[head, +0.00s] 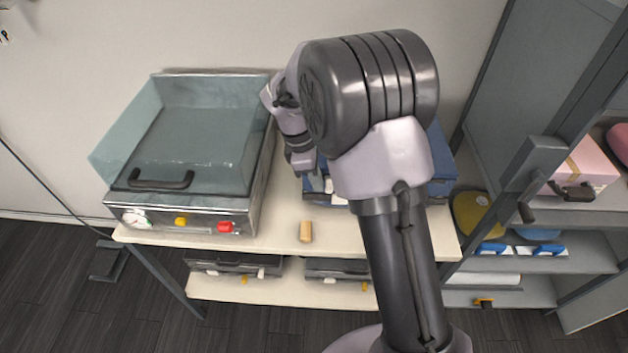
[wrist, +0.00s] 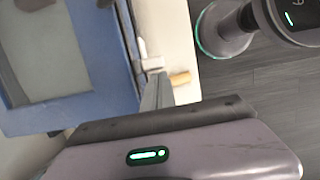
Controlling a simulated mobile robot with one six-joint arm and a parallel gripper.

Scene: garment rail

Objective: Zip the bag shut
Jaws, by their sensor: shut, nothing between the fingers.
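The blue bag (head: 441,168) lies on the cream table, mostly hidden behind my arm in the head view. The wrist view shows its blue body (wrist: 85,100) with a grey panel on top. A small white piece (wrist: 152,63), perhaps the zip pull, shows at the bag's edge there. My gripper (wrist: 158,88) is shut and empty, its fingers close by this white piece; I cannot tell whether they touch it. In the head view my gripper (head: 302,162) points down at the bag's left end.
A machine with a clear lid (head: 190,140) stands on the left of the table (head: 275,238). A short tan cylinder (head: 305,232) stands near the front edge. Dark cases (head: 235,264) lie on the lower shelf. A grey cabinet (head: 530,290) stands at the right.

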